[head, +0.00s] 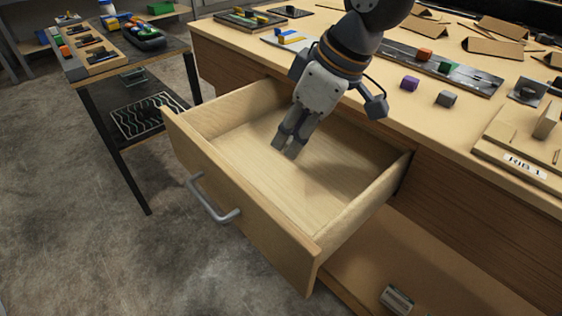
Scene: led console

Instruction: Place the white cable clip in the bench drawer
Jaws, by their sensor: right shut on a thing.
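The bench drawer (235,190) is pulled open in the head view, with its grey handle on the front panel. Its bare wooden floor shows and looks empty. My right gripper (285,147) points down into the drawer opening, inside its walls. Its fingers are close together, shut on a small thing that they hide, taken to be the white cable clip. I cannot make out the clip itself anywhere. How high the fingertips are above the drawer floor is hard to tell. My left gripper is not in view.
The bench top (400,120) holds a purple block (410,83), a grey block (446,99), a board with colored parts, and a RIB 1 fixture (525,165). A dark side table (125,65) with trays stands at left. A small grey box (397,299) lies on the lower shelf.

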